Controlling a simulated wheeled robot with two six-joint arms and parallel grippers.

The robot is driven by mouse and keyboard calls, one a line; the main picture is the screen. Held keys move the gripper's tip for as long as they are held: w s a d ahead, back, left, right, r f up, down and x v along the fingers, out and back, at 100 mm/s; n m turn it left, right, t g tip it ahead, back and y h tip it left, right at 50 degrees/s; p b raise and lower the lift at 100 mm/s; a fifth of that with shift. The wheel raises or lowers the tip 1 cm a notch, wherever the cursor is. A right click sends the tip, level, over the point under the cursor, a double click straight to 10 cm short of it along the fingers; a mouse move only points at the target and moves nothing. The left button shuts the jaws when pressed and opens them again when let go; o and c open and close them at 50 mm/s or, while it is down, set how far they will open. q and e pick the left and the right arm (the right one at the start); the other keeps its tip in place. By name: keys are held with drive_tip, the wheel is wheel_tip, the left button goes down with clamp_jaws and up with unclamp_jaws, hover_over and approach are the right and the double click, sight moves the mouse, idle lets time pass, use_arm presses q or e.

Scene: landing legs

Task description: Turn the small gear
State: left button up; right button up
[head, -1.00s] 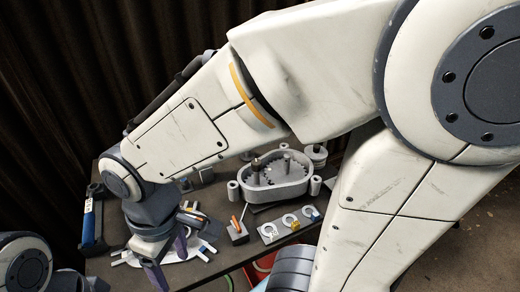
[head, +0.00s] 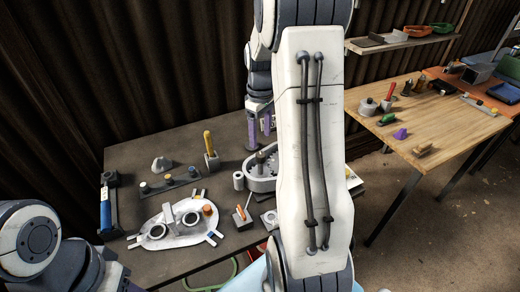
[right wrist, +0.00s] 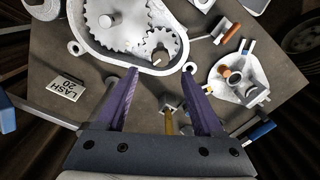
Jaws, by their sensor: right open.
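The grey gear housing (head: 262,184) stands on the dark table in the head view, its right part hidden behind my right arm. In the right wrist view the housing (right wrist: 92,50) holds a large toothed gear (right wrist: 125,33) with a central post. The small gear (right wrist: 162,43) sits beside it at the housing's rounded end, with a pin near its lower edge. My right gripper (head: 262,130) is above the far side of the housing in the head view. In the right wrist view this gripper (right wrist: 159,72) is open and empty, fingertips near the housing's rim. My left gripper's fingers do not show.
A yellow-handled tool (head: 208,142) stands in a block left of the housing. A white plate (head: 160,238) with round parts lies front left. A card reading LASH 20 (right wrist: 67,85) lies by the housing. A wooden table (head: 430,120) stands at the right.

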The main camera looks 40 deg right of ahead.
sight(260, 154)
wheel_tip(260, 154, down, 7)
drive_tip(key=shift+f+p, duration=0.1)
drive_tip(key=shift+p, duration=0.3)
clamp_jaws()
